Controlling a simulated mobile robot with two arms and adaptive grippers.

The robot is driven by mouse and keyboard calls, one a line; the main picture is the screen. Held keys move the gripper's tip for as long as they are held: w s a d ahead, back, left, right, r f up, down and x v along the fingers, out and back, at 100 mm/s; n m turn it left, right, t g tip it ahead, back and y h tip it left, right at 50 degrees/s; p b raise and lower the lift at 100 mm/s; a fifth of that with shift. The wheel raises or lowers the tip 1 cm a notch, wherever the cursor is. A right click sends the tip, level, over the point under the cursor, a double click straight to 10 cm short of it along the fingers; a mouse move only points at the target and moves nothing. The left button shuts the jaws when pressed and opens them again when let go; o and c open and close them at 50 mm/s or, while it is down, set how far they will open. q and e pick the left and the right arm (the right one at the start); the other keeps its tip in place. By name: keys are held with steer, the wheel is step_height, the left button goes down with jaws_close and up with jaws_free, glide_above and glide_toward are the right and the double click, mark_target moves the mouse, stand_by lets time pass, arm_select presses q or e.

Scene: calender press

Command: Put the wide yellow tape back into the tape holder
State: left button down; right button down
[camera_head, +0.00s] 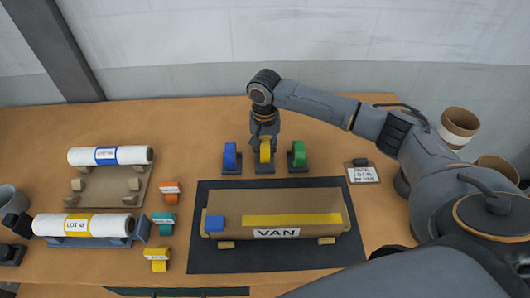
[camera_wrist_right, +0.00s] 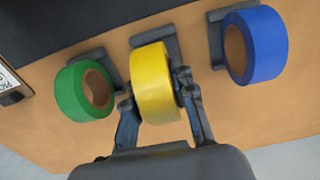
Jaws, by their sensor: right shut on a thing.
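The wide yellow tape (camera_head: 265,151) is a roll at the middle tape holder (camera_head: 264,169), between the blue and green rolls. My right gripper (camera_head: 264,142) reaches down over it from above. In the right wrist view the yellow tape (camera_wrist_right: 155,85) sits between the two fingers of my right gripper (camera_wrist_right: 158,98), which are shut on it. The grey holder (camera_wrist_right: 152,42) shows just behind the roll there. I cannot tell whether the tape is fully seated in the holder. My left gripper (camera_head: 17,226) shows only partly at the left edge, near the LOT 48 roll; its jaws are unclear.
Blue tape (camera_head: 230,156) and green tape (camera_head: 298,153) stand in holders close on both sides. A cardboard VAN box (camera_head: 290,207) with a yellow strip lies on a dark mat (camera_head: 215,258) in front. White rolls (camera_head: 130,155) and small tape dispensers (camera_head: 162,221) are left.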

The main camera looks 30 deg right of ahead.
step_height(320, 180, down, 2)
steer(key=shift+s, duration=0.1)
arm_select(q)
steer(key=shift+s+d+r, duration=0.15)
steer(key=shift+s+r, duration=0.3)
steer(key=shift+s, duration=0.05)
arm_select(e)
steer(key=shift+f, duration=0.15)
arm_select(q)
steer(key=shift+d, duration=0.1)
arm_select(e)
steer(key=c, duration=1.1)
jaws_free()
steer(key=shift+f, duration=0.1)
step_height(320, 180, up, 12)
steer(key=shift+r+b, duration=0.15)
steer(key=shift+b, duration=0.9)
arm_select(q)
step_height(320, 180, down, 2)
steer(key=shift+w+f, duration=0.15)
steer(key=shift+f, duration=0.1)
